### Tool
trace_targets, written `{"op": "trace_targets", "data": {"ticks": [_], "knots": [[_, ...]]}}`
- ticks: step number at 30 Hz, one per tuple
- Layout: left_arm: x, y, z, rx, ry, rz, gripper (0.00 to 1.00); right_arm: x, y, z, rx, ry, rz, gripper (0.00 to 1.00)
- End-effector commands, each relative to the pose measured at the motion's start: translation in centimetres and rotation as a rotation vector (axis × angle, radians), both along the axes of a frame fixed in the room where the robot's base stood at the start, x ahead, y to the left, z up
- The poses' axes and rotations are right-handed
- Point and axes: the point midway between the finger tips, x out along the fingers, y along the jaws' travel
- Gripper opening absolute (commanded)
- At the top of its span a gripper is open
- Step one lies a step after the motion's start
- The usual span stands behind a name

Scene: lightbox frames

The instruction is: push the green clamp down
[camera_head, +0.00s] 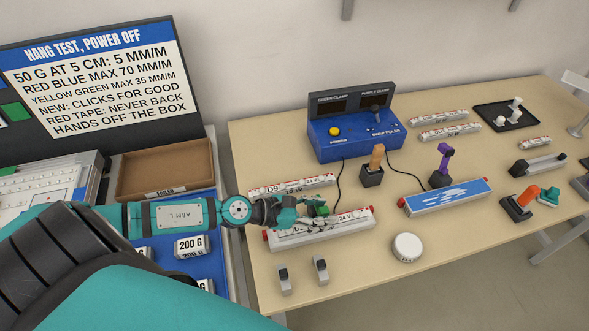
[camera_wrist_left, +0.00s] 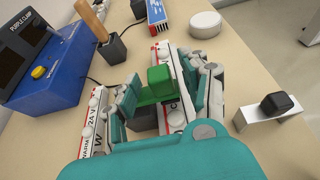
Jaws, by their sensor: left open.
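The green clamp (camera_head: 318,209) is a small green piece by the near white strip (camera_head: 345,219) on the table. In the left wrist view the green clamp (camera_wrist_left: 158,84) shows as a green block over a dark base. My left gripper (camera_head: 301,209) is at the clamp, with its open fingers on either side of the green block in the left wrist view (camera_wrist_left: 166,92). I cannot tell whether a finger touches it. The gripper hides part of the clamp and strip in the head view. My right gripper is in neither view.
A blue control box (camera_head: 352,130) stands behind, with a tool in a dark holder (camera_head: 371,176) before it. A purple clamp (camera_head: 444,160) stands right. A round white tin (camera_head: 407,247) and two small grey blocks (camera_head: 284,281) lie nearer.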

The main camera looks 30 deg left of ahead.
Motion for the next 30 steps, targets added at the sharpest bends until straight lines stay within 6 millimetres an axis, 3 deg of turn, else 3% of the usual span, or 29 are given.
{"op": "trace_targets", "data": {"ticks": [18, 30], "knots": [[-6.1, 5.6, 3.2, 0.003, 0.002, 0.002, 0.46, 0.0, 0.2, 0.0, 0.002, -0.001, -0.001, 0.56], [-7.3, 6.8, 4.1, 0.004, -0.003, 0.001, 0.46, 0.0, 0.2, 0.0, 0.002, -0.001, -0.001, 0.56]]}}
